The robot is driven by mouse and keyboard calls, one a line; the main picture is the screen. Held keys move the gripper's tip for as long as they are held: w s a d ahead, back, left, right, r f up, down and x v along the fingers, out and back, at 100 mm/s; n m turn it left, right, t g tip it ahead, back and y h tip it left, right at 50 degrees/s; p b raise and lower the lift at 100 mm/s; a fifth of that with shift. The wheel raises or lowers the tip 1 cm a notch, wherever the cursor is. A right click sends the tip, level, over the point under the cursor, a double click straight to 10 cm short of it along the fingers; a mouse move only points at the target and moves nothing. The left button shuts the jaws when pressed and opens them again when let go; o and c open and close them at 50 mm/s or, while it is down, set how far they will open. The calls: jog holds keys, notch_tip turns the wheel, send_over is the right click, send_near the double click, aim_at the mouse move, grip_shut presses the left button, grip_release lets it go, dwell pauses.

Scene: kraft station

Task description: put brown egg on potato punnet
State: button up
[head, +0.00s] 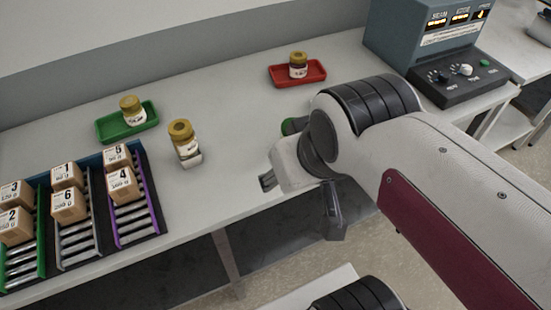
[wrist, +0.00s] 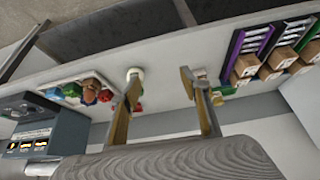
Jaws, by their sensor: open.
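I cannot make out a brown egg or a potato punnet for certain in either view. In the wrist view a brownish rounded thing (wrist: 89,84) sits among coloured items on a pale tray (wrist: 98,76) at the left; it is too small to tell what it is. That tray does not show in the head view, where my arm covers much of the right side. My gripper (head: 300,202) is open at the front edge of the bench. In the wrist view my gripper (wrist: 160,76) has its two fingers apart with nothing held between them.
A jar (head: 185,143) stands loose on the bench. Other jars sit on a green tray (head: 103,131) and a red tray (head: 316,77). Numbered boxes (head: 68,205) fill racks at left. A control unit (head: 425,45) stands at back right.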

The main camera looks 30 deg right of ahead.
jog(key=shift+s+a+f, duration=0.15)
jog(key=shift+s+a, duration=0.15)
jog(key=shift+s, duration=0.2)
jog(key=shift+s+a+f, duration=0.1)
jog(key=shift+s+a, duration=0.15)
jog(key=shift+s, duration=0.2)
dwell(0.7)
